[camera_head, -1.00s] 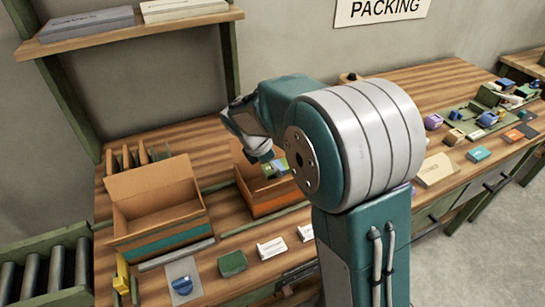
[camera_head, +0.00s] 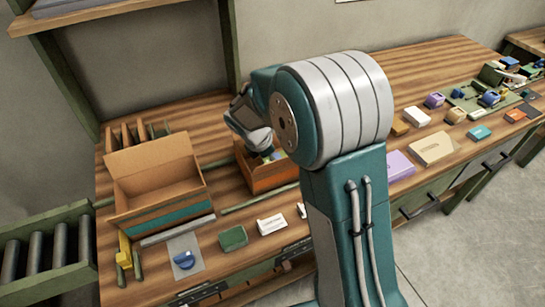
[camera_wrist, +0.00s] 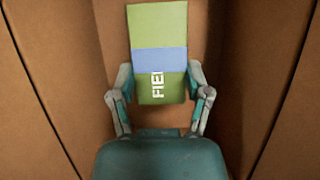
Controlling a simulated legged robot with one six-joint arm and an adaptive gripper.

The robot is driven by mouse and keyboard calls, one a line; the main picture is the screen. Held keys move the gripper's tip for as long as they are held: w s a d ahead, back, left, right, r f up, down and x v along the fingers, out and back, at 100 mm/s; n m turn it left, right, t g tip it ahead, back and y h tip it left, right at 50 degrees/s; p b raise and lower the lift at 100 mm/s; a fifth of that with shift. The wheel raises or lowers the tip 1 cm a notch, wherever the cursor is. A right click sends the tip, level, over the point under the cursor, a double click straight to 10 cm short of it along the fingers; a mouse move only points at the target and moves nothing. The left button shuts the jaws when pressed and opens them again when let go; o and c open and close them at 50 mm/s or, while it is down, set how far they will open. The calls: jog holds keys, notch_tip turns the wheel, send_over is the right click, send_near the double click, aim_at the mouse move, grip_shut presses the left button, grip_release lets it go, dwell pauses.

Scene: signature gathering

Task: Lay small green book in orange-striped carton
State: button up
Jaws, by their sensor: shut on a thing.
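The small green book (camera_wrist: 160,25) has a blue band and white lettering. In the wrist view my gripper (camera_wrist: 160,72) is shut on its sides, with the brown carton walls (camera_wrist: 55,70) around it. In the head view my gripper (camera_head: 265,148) reaches down into the orange-striped carton (camera_head: 272,178), and a small part of the book shows at its tip. My arm hides the carton's right side. Whether the book touches the carton floor cannot be told.
A teal-striped open carton (camera_head: 160,215) stands to the left. A dark green block (camera_head: 233,238), a white card (camera_head: 271,224) and a blue-knobbed plate (camera_head: 184,258) lie along the front. A purple box (camera_head: 399,165) and several small items lie to the right.

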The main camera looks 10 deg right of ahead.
jog(key=shift+f, duration=0.6)
jog(key=o, duration=1.3)
notch_tip(320, 180, up, 17)
dwell(1.0)
jog(key=s+m+t+y, duration=0.1)
jog(key=s+m, duration=0.5)
jog(key=s, duration=0.2)
jog(key=s+d+r+m+t+y, duration=0.1)
jog(key=s+m+t+y, duration=0.1)
jog(key=s+m, duration=0.5)
jog(key=s+r+m+t+y, duration=0.1)
jog(key=s+m, duration=0.6)
jog(key=s, duration=0.3)
jog(key=shift+d+r+t+y, duration=0.15)
jog(key=shift+d+t+y, duration=0.15)
jog(key=shift+t, duration=0.1)
